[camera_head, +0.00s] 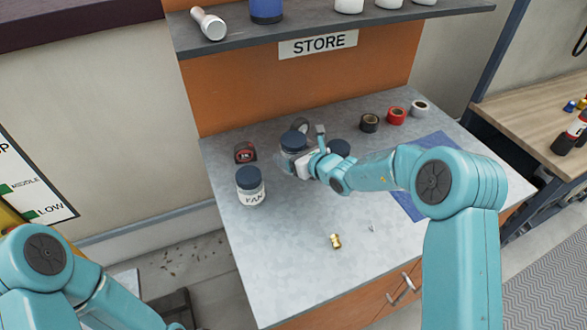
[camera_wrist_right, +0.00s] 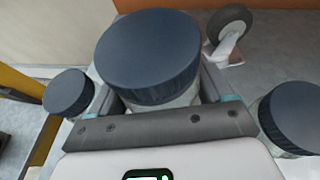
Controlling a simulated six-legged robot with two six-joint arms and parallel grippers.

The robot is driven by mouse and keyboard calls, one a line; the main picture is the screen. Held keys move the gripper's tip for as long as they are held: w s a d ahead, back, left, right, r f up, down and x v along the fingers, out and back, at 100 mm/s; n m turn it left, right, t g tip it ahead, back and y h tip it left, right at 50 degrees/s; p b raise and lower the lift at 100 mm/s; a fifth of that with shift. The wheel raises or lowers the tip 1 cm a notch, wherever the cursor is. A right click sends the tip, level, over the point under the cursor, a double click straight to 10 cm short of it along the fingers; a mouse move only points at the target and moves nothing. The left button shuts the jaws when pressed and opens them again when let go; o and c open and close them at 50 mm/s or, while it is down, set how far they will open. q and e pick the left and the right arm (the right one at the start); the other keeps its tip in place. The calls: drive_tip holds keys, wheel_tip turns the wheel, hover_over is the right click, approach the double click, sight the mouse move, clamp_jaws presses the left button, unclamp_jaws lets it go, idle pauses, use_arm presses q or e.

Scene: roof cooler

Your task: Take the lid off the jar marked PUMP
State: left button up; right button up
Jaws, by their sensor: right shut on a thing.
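A clear jar with a dark blue lid (camera_head: 294,140) stands on the grey bench; its label is hidden from me. My right gripper (camera_head: 300,156) is shut on this jar. In the right wrist view its fingers (camera_wrist_right: 155,88) lie on either side of the jar, just under or at the lid (camera_wrist_right: 150,50); I cannot tell which. The lid is on the jar. A jar marked FAN (camera_head: 250,186) stands to the left with its lid on. A third dark blue lid (camera_head: 339,147) shows behind my right wrist, its label hidden. My left gripper is out of view; only its arm shows.
A red tape measure (camera_head: 245,152) and a caster wheel (camera_wrist_right: 230,24) are close to the jars. Tape rolls (camera_head: 396,116) lie at the back right. A brass fitting (camera_head: 335,241) lies in front. The STORE shelf (camera_head: 330,30) overhangs the back. The front left bench is clear.

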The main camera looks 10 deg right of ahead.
sight(293, 138)
wheel_tip(293, 138, up, 9)
drive_tip(key=shift+f, duration=0.1)
wheel_tip(293, 138, up, 5)
drive_tip(key=shift+f+p, duration=0.1)
drive_tip(key=shift+p, duration=1)
drive_tip(key=o, duration=0.6)
drive_tip(key=c, duration=0.9)
drive_tip(key=shift+f, duration=0.1)
